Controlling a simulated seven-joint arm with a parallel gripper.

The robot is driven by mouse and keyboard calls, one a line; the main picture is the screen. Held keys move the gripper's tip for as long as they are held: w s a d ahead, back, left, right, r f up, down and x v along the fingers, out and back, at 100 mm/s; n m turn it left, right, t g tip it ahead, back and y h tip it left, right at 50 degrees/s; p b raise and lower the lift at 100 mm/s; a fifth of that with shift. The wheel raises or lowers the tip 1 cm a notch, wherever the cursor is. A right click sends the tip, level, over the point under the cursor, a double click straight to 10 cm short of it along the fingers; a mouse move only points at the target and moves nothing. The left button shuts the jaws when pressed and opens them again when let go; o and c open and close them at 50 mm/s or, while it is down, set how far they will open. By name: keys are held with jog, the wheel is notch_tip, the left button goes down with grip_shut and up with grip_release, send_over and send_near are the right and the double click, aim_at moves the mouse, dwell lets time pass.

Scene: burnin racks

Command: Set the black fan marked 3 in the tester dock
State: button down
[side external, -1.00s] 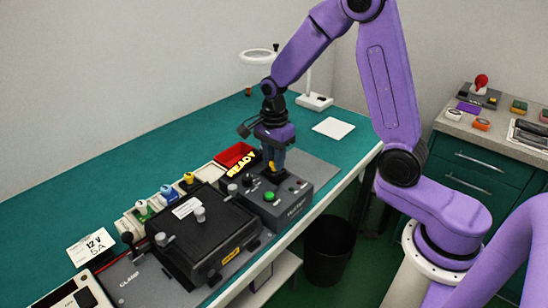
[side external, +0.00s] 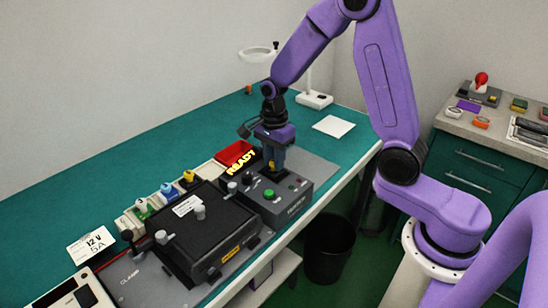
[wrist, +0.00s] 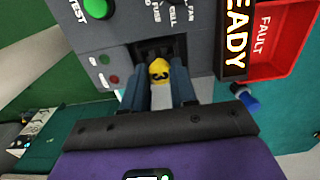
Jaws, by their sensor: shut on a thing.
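My gripper (side external: 272,166) points down at the far part of the dark grey tester (side external: 293,206). In the wrist view my gripper (wrist: 160,82) is shut on a small piece with a yellow top (wrist: 159,69). The piece sits at a dark slot, the dock (wrist: 146,48), in the tester's face. Its lower body is hidden by the fingers and slot, so I cannot read a 3, see black on it, or tell how deep it sits. The green TEST button (wrist: 98,8) and a lit READY sign (side external: 241,164) are beside the slot.
A black clamp box (side external: 205,235) stands left of the tester. Behind it is a rack holding pieces with green, blue and yellow tops (side external: 188,176). A red FAULT bin (side external: 236,153) lies behind the tester. The teal bench (side external: 200,125) is clear toward the wall.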

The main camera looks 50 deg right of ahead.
jog(key=shift+f, duration=0.1)
dwell(0.3)
jog(key=c, duration=0.8)
grip_release()
jog(key=shift+r, duration=2.5)
jog(key=shift+r, duration=2)
